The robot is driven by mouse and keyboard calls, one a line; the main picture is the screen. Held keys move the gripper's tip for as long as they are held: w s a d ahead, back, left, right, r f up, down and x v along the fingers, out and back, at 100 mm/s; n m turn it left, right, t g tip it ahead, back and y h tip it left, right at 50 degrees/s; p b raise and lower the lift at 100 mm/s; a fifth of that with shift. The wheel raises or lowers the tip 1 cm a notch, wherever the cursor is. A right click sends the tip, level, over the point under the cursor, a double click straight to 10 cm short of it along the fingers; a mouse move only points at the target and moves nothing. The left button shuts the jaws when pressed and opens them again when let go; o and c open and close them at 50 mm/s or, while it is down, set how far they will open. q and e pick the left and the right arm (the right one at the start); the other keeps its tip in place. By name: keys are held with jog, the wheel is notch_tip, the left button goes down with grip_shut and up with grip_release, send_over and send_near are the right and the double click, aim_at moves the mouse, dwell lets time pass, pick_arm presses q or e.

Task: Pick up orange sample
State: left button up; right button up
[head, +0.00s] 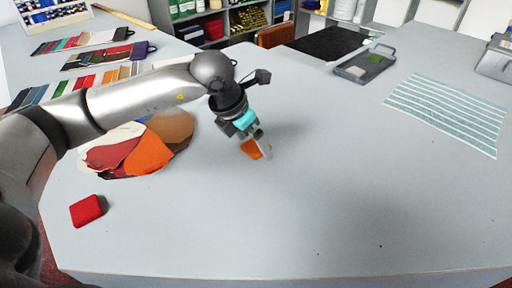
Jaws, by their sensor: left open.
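In the head view, a small orange sample (249,149) lies on the grey counter (340,200) just left of centre. My left gripper (262,145) reaches in from the left and points down at it. Its fingers are open and overlap the right part of the sample in the picture, hiding some of it. I cannot tell whether the fingers touch it or are around it. My right gripper is not in view.
A red block (87,210) lies at the near left. A fan of coloured swatches (150,153), one orange, lies under my left arm. A striped sheet (448,112) and a grey tray (365,64) are at the right. The front middle is clear.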

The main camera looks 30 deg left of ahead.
pick_arm(q)
jog(key=shift+c, duration=0.2)
jog(key=c, duration=1.3)
